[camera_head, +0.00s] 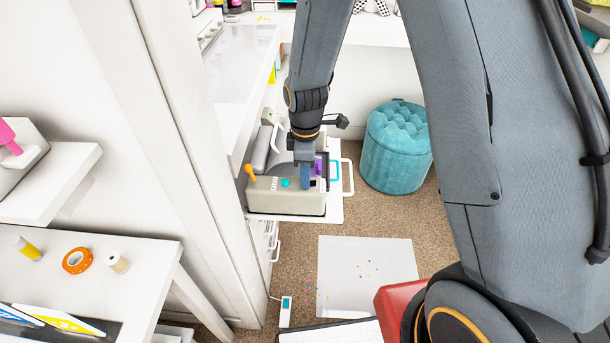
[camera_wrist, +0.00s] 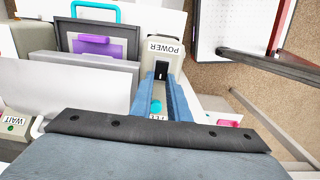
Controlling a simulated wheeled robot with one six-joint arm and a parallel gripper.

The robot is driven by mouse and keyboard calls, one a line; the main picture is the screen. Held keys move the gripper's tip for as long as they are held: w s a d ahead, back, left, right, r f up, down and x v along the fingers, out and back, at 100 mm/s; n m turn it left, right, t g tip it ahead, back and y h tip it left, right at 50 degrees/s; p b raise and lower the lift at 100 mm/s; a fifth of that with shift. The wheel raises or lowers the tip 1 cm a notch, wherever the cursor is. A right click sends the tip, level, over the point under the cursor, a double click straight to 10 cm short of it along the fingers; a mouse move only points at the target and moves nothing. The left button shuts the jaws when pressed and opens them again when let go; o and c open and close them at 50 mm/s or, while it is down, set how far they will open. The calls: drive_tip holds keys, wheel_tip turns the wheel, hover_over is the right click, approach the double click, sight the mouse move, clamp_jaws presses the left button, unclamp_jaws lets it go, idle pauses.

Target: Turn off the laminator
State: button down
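The laminator (camera_head: 285,200) is a beige box on a white surface, with an orange lever (camera_head: 250,173) and a teal button (camera_head: 285,183). In the wrist view, the label POWER (camera_wrist: 162,48) appears upside down above a dark switch slot (camera_wrist: 160,68). My gripper (camera_head: 306,178) points down at the laminator's right end. Its blue fingers (camera_wrist: 160,82) are apart, with a narrow gap between them and nothing held. The tips lie close to the slot; I cannot tell whether they touch it. The teal button (camera_wrist: 156,107) also shows between the fingers. The switch's position is unclear.
Panels with a purple handle (camera_wrist: 95,44) and a teal handle (camera_wrist: 95,8) stand beside the laminator. A teal pouf (camera_head: 397,150) stands to the right. A white sheet (camera_head: 365,275) with coloured bits lies on the brown floor. White shelves (camera_head: 95,255) are at left.

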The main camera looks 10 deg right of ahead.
drive_tip(key=y+b, duration=0.1)
drive_tip(key=b, duration=0.2)
drive_tip(key=shift+d+f+y, duration=0.1)
drive_tip(key=shift+d+y, duration=0.2)
drive_tip(key=shift+y, duration=0.1)
drive_tip(key=shift+b, duration=0.65)
drive_tip(key=y+b, duration=0.1)
drive_tip(key=b, duration=0.4)
drive_tip(key=t+y+b, duration=0.1)
drive_tip(key=b, duration=0.4)
drive_tip(key=shift+d+y, duration=0.3)
drive_tip(key=shift+d, duration=0.1)
drive_tip(key=shift+r+b, duration=0.2)
drive_tip(key=shift+b, duration=0.85)
drive_tip(key=shift+r, duration=0.1)
drive_tip(key=c, duration=2)
unclamp_jaws()
drive_tip(key=shift+y, duration=0.3)
